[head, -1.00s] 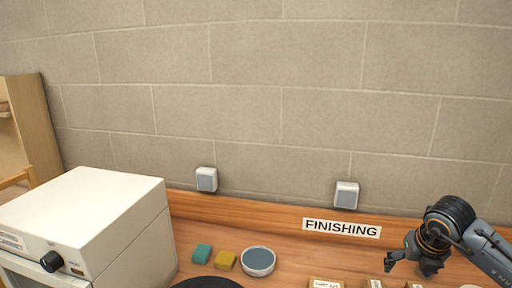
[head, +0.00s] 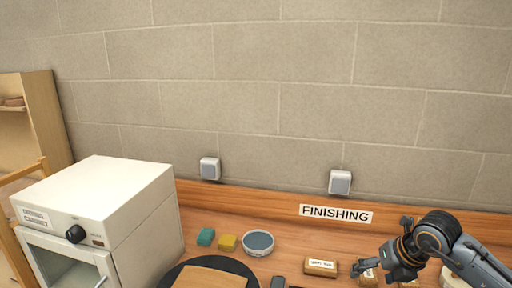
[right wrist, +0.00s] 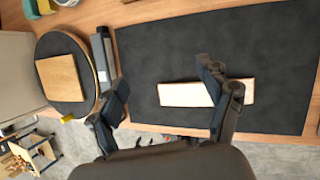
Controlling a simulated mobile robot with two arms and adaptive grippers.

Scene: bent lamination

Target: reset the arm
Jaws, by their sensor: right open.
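My right gripper (head: 376,268) comes in from the right in the head view, above the right part of the wooden bench. It also shows in the right wrist view (right wrist: 160,92) with its two fingers spread wide and nothing between them. Below it there, a pale wooden strip (right wrist: 178,95) lies on a dark mat (right wrist: 270,50), partly hidden by one finger. My left gripper is not in view.
A white drying cabinet (head: 100,190) stands at the left. A black round plate (head: 245,272) bears a wooden board (head: 210,279). Teal (head: 206,236) and yellow (head: 226,242) blocks and a round dish (head: 258,242) sit behind. Labelled blocks (head: 320,267) are near my gripper.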

